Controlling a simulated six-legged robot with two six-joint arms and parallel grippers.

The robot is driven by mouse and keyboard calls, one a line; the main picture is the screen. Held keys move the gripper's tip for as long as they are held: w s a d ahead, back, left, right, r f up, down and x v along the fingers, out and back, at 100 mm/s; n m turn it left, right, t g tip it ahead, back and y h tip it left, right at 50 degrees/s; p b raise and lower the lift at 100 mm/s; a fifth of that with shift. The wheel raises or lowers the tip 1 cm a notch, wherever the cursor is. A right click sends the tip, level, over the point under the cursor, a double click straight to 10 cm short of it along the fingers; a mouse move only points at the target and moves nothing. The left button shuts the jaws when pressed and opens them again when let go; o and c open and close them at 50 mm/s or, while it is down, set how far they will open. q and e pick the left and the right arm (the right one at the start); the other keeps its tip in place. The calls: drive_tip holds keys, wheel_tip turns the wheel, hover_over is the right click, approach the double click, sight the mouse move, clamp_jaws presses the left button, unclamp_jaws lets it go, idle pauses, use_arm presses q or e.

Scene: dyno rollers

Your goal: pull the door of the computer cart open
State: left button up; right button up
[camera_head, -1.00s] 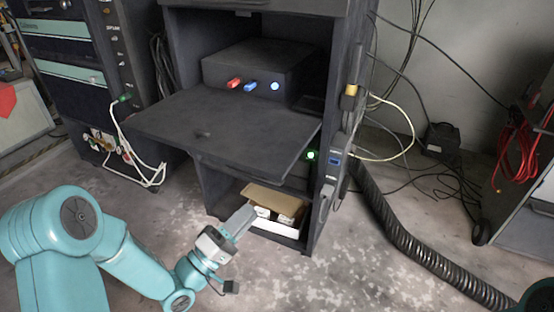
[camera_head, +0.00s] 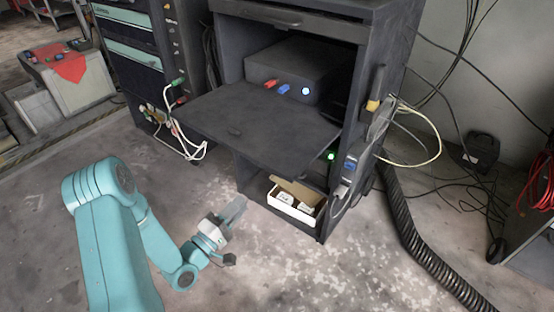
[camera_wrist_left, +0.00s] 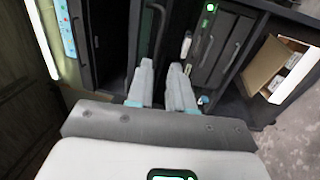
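The dark computer cart (camera_head: 228,45) stands in the middle of the head view. A flat dark panel (camera_head: 250,122) juts out from it below a black box with red and blue plugs. My left gripper (camera_head: 237,207) is low in front of the cart, beside the lower opening. In the left wrist view its two pale fingers (camera_wrist_left: 162,78) are apart, with nothing seen between them. A dark vertical handle (camera_wrist_left: 160,22) shows just beyond the fingertips; I cannot tell whether they touch it. The panel hides part of the cart's lower front in the head view. My right gripper is not in view.
An open carton (camera_head: 297,199) sits in the cart's lower compartment, also in the left wrist view (camera_wrist_left: 270,68). Cables hang on the cart's right side, and a thick black hose (camera_head: 410,230) lies on the floor. The floor in front is clear.

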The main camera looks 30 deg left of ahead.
sight(273, 166)
use_arm(q)
drive_tip(key=x, duration=1.6)
drive_tip(key=shift+w+a+f, duration=0.1)
drive_tip(key=shift+w+a, duration=0.05)
drive_tip(key=shift+a, duration=0.1)
clamp_jaws()
